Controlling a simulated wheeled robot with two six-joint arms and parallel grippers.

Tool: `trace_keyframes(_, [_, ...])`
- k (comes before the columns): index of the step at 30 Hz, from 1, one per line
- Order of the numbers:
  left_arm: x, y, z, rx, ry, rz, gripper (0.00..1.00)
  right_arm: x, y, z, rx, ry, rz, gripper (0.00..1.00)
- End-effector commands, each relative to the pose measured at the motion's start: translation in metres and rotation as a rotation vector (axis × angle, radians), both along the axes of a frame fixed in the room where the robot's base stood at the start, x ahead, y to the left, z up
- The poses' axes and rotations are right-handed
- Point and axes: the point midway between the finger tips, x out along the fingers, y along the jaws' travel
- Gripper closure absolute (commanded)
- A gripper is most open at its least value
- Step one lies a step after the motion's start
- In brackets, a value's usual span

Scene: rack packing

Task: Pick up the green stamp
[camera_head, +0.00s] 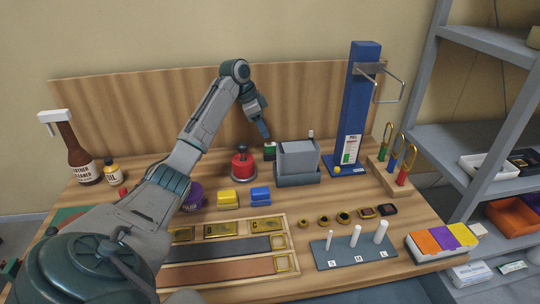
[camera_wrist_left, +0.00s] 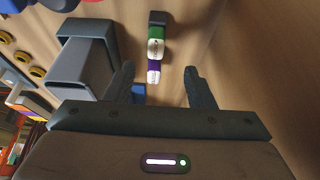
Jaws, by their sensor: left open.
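The green stamp (camera_head: 269,152) stands upright near the back of the wooden table, left of the grey box. In the left wrist view it appears as a green and white piece (camera_wrist_left: 157,32) with a dark end, and a purple piece with a white label (camera_wrist_left: 154,66) is in line with it, nearer my fingers. My left gripper (camera_head: 266,134) is just above the stamp in the head view. In the left wrist view its two fingers (camera_wrist_left: 160,86) are apart, with the purple piece ahead between them. Nothing is held. My right gripper is not in view.
The grey box (camera_head: 298,160) stands close on the right of the stamp, and a red knobbed pot (camera_head: 242,167) on its left. Yellow (camera_head: 228,199) and blue (camera_head: 260,196) blocks lie in front. A blue post (camera_head: 360,105) rises behind right. A wooden backboard (camera_head: 150,110) closes the rear.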

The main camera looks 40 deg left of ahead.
Motion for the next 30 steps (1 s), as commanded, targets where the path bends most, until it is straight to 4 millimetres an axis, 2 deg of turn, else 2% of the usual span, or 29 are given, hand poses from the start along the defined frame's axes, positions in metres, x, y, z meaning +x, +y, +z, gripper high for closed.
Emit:
trace_keyframes(6, [0.009,-0.009,-0.03,-0.002,0.003,-0.002,0.51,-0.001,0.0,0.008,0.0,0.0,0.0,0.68])
trace_keyframes(12, [0.012,-0.013,-0.043,-0.003,0.004,0.0,0.51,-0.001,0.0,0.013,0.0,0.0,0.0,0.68])
trace_keyframes(17, [0.014,-0.019,-0.066,-0.003,0.005,-0.001,0.51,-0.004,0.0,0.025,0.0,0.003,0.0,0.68])
trace_keyframes(21, [0.02,-0.023,-0.082,-0.003,0.002,0.001,0.51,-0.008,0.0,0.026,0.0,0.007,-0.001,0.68])
trace_keyframes(30, [0.021,-0.023,-0.087,0.0,0.002,0.001,0.53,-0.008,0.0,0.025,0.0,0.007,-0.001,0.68])
